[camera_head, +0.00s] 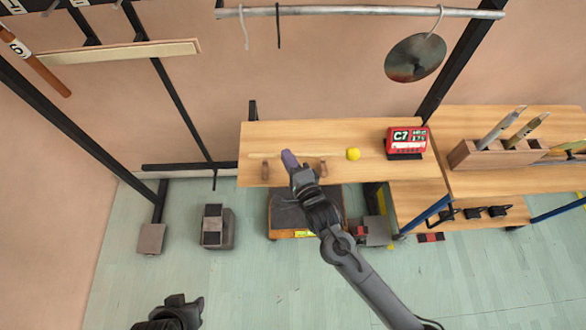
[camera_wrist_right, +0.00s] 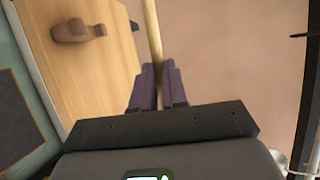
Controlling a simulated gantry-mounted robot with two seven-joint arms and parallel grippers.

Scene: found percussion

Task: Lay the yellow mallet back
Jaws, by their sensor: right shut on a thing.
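The yellow mallet has a round yellow head (camera_head: 353,154) and a thin pale wooden shaft (camera_head: 262,155). The shaft (camera_wrist_right: 152,35) also runs between the fingers (camera_wrist_right: 158,85) in the right wrist view. Two small brown wooden rests, a left one (camera_head: 265,171) and a right one (camera_head: 323,168), stand by the shaft; I cannot tell whether it touches them. My left gripper (camera_head: 178,305) is low at the left, its jaws unclear.
A red box marked C7 (camera_head: 407,138) stands right of the mallet head. A wooden block with upright tools (camera_head: 505,152) is on the right table. A metal disc (camera_head: 415,58) hangs from a bar (camera_head: 350,10) above. The table (camera_head: 300,131) behind the mallet is clear.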

